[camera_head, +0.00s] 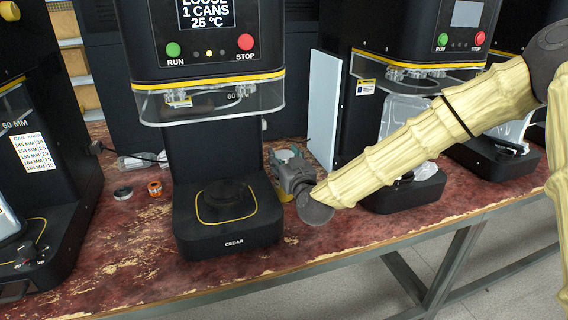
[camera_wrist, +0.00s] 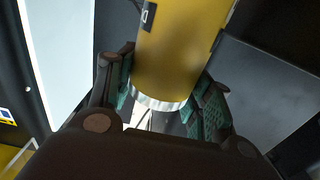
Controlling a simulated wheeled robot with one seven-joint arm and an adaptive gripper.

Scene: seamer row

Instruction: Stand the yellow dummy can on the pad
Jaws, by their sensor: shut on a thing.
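The yellow dummy can (camera_wrist: 182,45) fills the upper middle of the wrist view, with a pale metal rim at its near end. My gripper (camera_wrist: 163,98) is shut on it, with green-padded fingers on both sides. In the head view my gripper (camera_head: 287,170) is just right of the machine marked CEDAR, low over the bench. A small yellow patch shows beneath it there; I cannot tell whether that is the can. The round black pad (camera_head: 227,194) sits on the CEDAR machine's base inside a yellow outline, with nothing standing on it.
The CEDAR machine's clear guard (camera_head: 212,103) overhangs the pad. A pale panel (camera_head: 323,108) stands behind my gripper. A second machine (camera_head: 405,193) is to the right. A metal lid (camera_head: 123,193) and an orange-ringed part (camera_head: 155,189) lie on the worn red bench (camera_head: 110,255).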

